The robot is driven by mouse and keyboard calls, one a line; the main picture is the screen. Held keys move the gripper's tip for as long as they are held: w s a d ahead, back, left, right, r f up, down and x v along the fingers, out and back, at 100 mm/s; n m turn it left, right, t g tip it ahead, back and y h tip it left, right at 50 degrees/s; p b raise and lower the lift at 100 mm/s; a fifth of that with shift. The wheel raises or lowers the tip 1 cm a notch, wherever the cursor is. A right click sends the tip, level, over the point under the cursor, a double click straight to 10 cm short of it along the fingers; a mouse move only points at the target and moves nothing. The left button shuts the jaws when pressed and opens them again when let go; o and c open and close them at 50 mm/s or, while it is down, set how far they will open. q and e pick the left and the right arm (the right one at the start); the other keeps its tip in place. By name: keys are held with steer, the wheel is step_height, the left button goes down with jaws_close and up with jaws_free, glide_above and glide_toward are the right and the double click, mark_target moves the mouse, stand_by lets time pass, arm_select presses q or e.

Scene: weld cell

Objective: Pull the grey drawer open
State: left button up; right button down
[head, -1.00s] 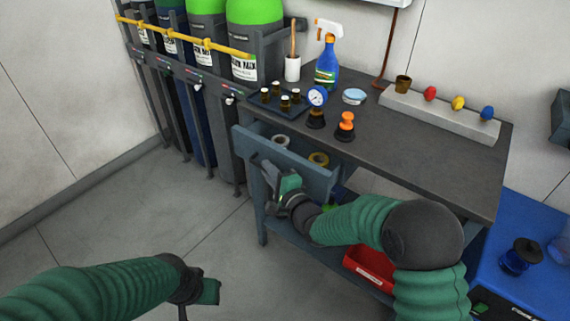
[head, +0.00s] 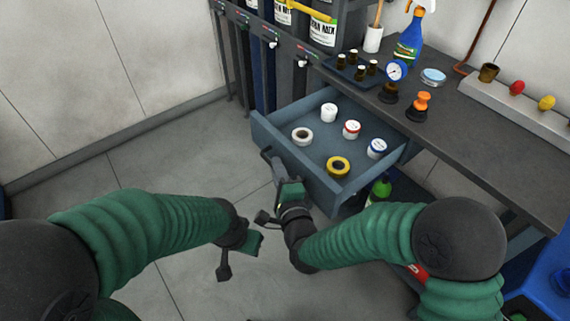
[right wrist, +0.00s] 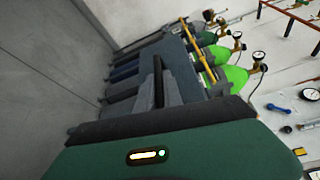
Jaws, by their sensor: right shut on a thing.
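The grey drawer (head: 318,184) under the bench stands pulled well out, with its inside in view in the head view. My right gripper (head: 276,172) is at the drawer's front face, shut on its handle (head: 267,158); the grip itself is partly hidden by the gripper body. In the right wrist view the blue-grey drawer front (right wrist: 183,72) lies ahead of the gripper, with a dark bar in front of it. My left gripper (head: 254,243) hangs over the floor, left of and apart from the drawer; its fingers are not clear.
Several tape rolls and tubs, such as a yellow roll (head: 338,166), lie in the drawer. The bench top (head: 460,125) carries a spray bottle (head: 410,40), a gauge (head: 396,71) and an orange-handled tool (head: 421,106). Gas cylinders stand behind. Floor (head: 150,160) at left is clear.

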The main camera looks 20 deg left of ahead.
steer(key=shift+s+a+f, duration=0.1)
steer(key=shift+s+f, duration=0.1)
steer(key=shift+f, duration=0.05)
steer(key=c, duration=1.5)
jaws_free()
steer(key=shift+w, duration=0.1)
arm_select(q)
steer(key=shift+a, duration=0.1)
arm_select(e)
steer(key=shift+r, duration=0.1)
arm_select(q)
steer(key=shift+f, duration=0.1)
